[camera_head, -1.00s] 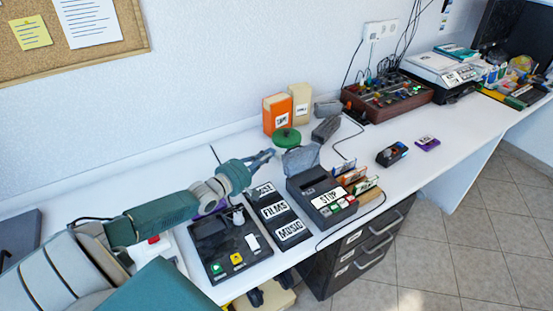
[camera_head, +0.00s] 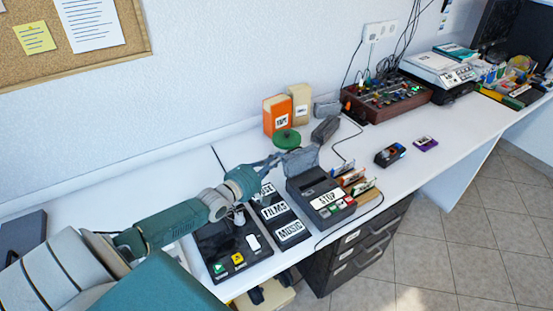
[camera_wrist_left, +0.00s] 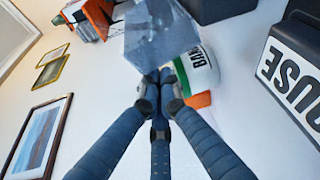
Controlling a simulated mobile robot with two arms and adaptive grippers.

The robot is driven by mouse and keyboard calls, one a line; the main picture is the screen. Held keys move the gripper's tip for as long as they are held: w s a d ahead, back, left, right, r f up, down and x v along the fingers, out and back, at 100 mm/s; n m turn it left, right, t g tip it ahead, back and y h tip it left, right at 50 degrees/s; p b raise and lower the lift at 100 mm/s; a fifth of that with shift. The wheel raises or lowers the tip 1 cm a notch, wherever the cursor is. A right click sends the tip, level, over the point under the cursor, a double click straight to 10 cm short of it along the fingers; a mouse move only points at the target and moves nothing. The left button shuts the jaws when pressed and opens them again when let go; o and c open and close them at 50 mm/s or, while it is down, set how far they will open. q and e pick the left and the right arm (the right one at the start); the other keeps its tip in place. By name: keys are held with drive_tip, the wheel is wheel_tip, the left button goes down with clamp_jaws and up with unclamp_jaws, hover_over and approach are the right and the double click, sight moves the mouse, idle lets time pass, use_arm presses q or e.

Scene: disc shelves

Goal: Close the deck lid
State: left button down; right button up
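The dark deck (camera_head: 318,190) with a STOP label stands on the white desk. Its greyish see-through lid (camera_head: 300,161) is raised at the back, tilted up. My left gripper (camera_head: 278,158) is at the left side of the lid, close to it or touching it. In the left wrist view the fingertips (camera_wrist_left: 160,82) are drawn together just by the lid's edge, and the lid (camera_wrist_left: 160,36) covers the view beyond them. I see nothing clearly held between the fingers. My right gripper is out of view.
Label panels reading FILMS and MUSIC (camera_head: 283,213) lie left of the deck, beside a dark button panel (camera_head: 230,250). Disc cases (camera_head: 358,183) stand at its right. A green-lidded tin (camera_head: 286,139) and an orange box (camera_head: 277,115) are behind.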

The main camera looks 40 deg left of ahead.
use_arm(q)
drive_tip(key=s+d+r+m+t, duration=0.2)
drive_tip(key=s+d+m, duration=0.1)
drive_tip(key=d+m, duration=0.4)
drive_tip(key=shift+d+r+m+t+h, duration=0.2)
drive_tip(key=shift+r+m+t+h, duration=0.15)
drive_tip(key=shift+m, duration=0.55)
drive_tip(key=shift+f, duration=0.1)
idle(0.5)
wheel_tip(320, 180, up, 10)
idle(0.5)
